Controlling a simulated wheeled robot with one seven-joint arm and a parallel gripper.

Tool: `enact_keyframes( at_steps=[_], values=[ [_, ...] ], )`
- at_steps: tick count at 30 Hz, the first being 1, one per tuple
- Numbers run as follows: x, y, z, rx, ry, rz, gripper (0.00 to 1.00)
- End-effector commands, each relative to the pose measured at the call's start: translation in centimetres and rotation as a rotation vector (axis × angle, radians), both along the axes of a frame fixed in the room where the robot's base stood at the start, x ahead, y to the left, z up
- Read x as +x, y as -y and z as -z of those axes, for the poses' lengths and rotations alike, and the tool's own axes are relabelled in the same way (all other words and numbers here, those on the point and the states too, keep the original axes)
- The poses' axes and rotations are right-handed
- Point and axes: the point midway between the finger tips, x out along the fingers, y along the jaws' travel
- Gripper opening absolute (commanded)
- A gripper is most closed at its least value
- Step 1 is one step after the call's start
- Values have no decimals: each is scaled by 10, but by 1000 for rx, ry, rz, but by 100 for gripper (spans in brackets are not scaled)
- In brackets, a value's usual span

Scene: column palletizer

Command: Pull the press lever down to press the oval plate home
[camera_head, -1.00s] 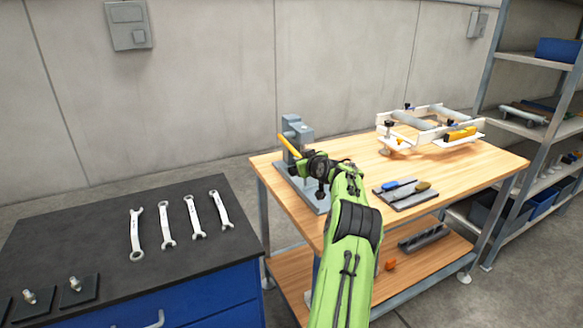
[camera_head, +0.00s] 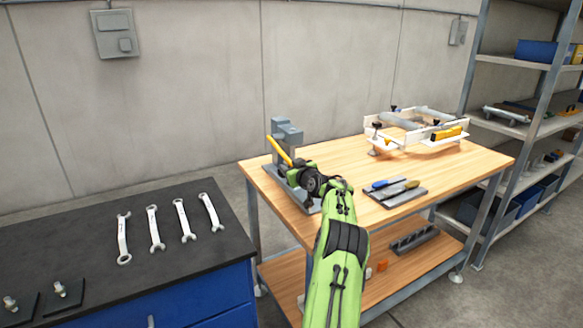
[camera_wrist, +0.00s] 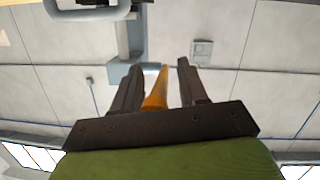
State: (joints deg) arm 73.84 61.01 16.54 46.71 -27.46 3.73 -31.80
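The grey press (camera_head: 285,135) stands at the left end of the wooden bench. Its yellow lever (camera_head: 279,149) slants from upper left down to the right, toward my gripper. In the wrist view the lever (camera_wrist: 156,92) runs between the two dark fingers of my gripper (camera_wrist: 161,64). The fingers stand apart with a gap visible on each side of the lever, so the gripper looks open around it. In the head view my green arm and wrist hide the fingers and part of the press base. The oval plate cannot be made out.
The wooden bench (camera_head: 450,168) also carries a grey tray (camera_head: 397,196) with blue- and yellow-handled tools and a white frame fixture (camera_head: 415,130) at the back. A dark-topped cabinet (camera_head: 90,245) with several wrenches is at left. Shelving (camera_head: 500,120) stands at right.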

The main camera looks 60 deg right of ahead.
Motion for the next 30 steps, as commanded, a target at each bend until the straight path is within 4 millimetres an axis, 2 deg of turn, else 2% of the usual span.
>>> enact_keyframes(
  at_steps=[8, 13, 19, 27, 30],
  values=[
    [-1, 0, -4, -6, 3, 1, 43],
    [-13, -8, -7, -7, 2, 0, 43],
    [-46, -29, -14, -5, 1, 4, 43],
    [-104, -67, -27, -5, 2, 5, 43],
    [-119, -77, -30, -4, 3, 4, 43]
  ],
)
